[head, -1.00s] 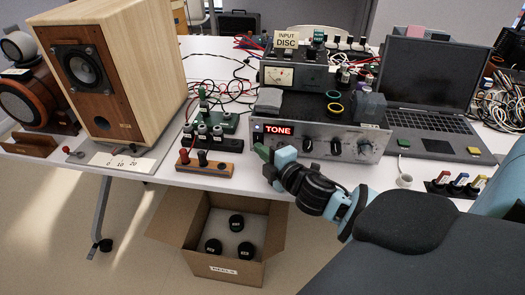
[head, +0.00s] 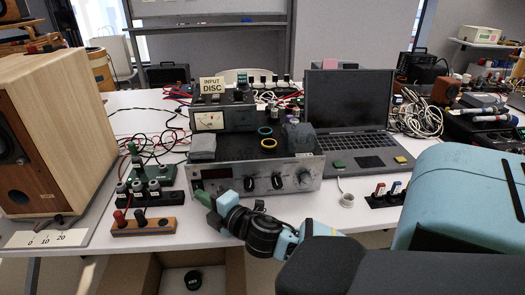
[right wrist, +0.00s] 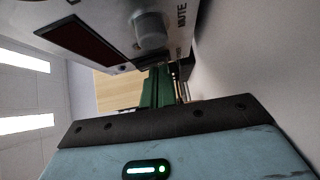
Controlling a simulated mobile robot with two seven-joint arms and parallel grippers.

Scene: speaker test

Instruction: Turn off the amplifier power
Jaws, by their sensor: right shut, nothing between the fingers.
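The amplifier (head: 292,176) is a silver-fronted box with dark knobs, at the table's front edge in the head view. Its display window (head: 218,173) is dark. My right gripper (head: 204,199), with green fingertips, is at the lower left of the front panel. It is shut with nothing in it. In the right wrist view the green fingers (right wrist: 157,88) are below the panel's dark red window (right wrist: 80,42) and a round grey knob (right wrist: 150,30) near the word MUTE. I cannot tell whether the fingers touch the panel. My left gripper is out of view.
A laptop (head: 347,100) is to the right, a wooden speaker (head: 70,130) to the left. A wooden terminal block (head: 145,227) lies left of my gripper. An open carton (head: 235,270) is below the table.

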